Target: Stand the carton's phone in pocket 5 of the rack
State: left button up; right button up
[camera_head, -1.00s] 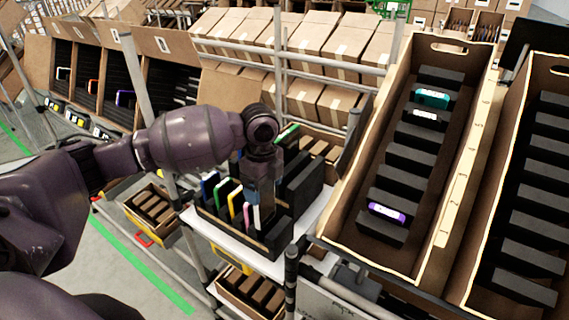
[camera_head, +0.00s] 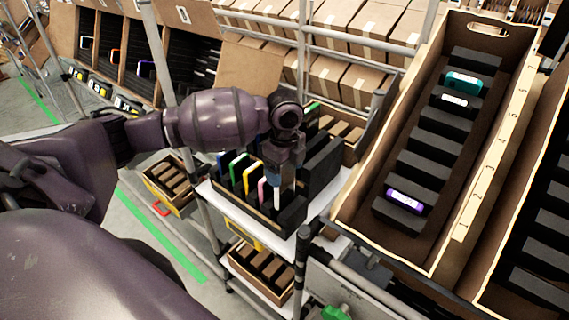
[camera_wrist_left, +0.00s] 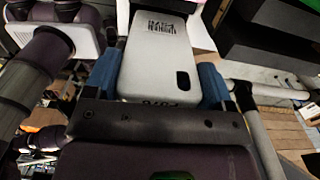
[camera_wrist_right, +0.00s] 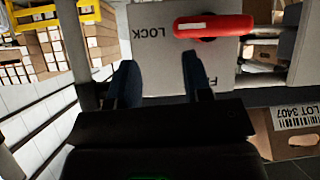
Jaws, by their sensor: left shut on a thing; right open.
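My left gripper (camera_head: 285,168) is shut on a pale grey phone (camera_head: 277,196). It holds the phone upright at the dark rack (camera_head: 291,216), at the right end of a row of phones with blue, green, yellow and pink edges. In the left wrist view the phone (camera_wrist_left: 155,62) sits between the blue fingers (camera_wrist_left: 160,85), with printed text and a dark camera slot on its back. Whether its lower end is seated in a pocket is hidden. My right gripper (camera_wrist_right: 158,85) is open and empty in the right wrist view, before a panel marked LOCK.
A tilted carton (camera_head: 478,200) at right holds teal, white and purple phones in black slots. A red handle (camera_wrist_right: 214,26) is on the panel near my right gripper. Posts and rails surround the rack's white shelf (camera_head: 230,208). Brown boxes (camera_head: 345,80) stand behind.

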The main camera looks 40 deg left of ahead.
aim_at(285, 192)
pick_arm(q)
jog(key=shift+f, duration=3.65)
jog(key=shift+f, duration=0.35)
jog(key=o, duration=0.8)
notch_tip(285, 192, up, 10)
jog(key=shift+f+b, duration=0.25)
jog(key=shift+b, duration=0.15)
jog(key=shift+r, duration=0.7)
